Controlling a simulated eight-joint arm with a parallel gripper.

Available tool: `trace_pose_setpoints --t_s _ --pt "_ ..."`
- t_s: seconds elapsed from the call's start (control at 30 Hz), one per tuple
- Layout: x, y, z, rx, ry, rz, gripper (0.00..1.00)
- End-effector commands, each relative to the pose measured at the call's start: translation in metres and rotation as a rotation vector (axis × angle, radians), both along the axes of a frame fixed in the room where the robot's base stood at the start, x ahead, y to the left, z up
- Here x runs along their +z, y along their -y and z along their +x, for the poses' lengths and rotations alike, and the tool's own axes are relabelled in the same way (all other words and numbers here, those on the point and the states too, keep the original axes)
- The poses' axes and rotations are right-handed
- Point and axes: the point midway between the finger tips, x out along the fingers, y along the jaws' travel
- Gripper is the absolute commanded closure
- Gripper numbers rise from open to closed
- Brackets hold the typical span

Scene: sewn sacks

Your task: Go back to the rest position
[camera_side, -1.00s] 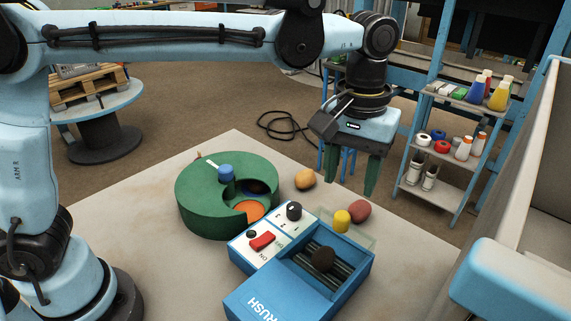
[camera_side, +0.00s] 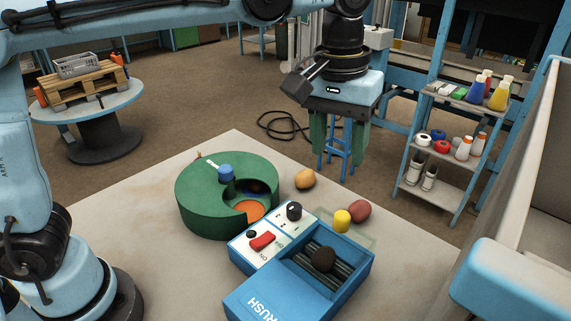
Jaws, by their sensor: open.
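My gripper (camera_side: 338,150) hangs above and beyond the far part of the table (camera_side: 190,285), with its two green fingers pointing down. The fingers are apart and nothing is between them. The tabletop objects all stand clear of it.
A green round holder (camera_side: 190,205) with a blue knob stands left. The blue crusher box (camera_side: 262,290) holds a dark brown lump (camera_side: 323,259). An orange-tan lump (camera_side: 305,179), a red lump (camera_side: 359,211) and a yellow cylinder (camera_side: 342,220) are nearby. A shelf (camera_side: 440,185) stands right.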

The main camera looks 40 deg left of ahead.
Motion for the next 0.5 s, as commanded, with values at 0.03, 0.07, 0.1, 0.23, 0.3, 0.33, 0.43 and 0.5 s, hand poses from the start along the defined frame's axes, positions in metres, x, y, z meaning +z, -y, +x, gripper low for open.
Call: trace_pose_setpoints --t_s 0.03,0.07,0.1,0.23,0.3,0.33,0.43,0.5 --pt "-0.001 -0.016 -0.003 -0.004 0.029 -0.01 0.45" --pt "-0.002 -0.025 -0.005 -0.011 0.049 -0.016 0.45" --pt "-0.004 -0.037 -0.007 -0.02 0.077 -0.024 0.45" --pt "-0.013 -0.073 -0.019 -0.053 0.172 -0.035 0.45" --pt "-0.019 -0.091 -0.026 -0.071 0.224 -0.035 0.45" --pt "-0.023 -0.099 -0.03 -0.077 0.246 -0.033 0.45" --pt "-0.035 -0.123 -0.043 -0.101 0.321 -0.019 0.45" --pt "-0.046 -0.138 -0.053 -0.119 0.373 -0.005 0.45"
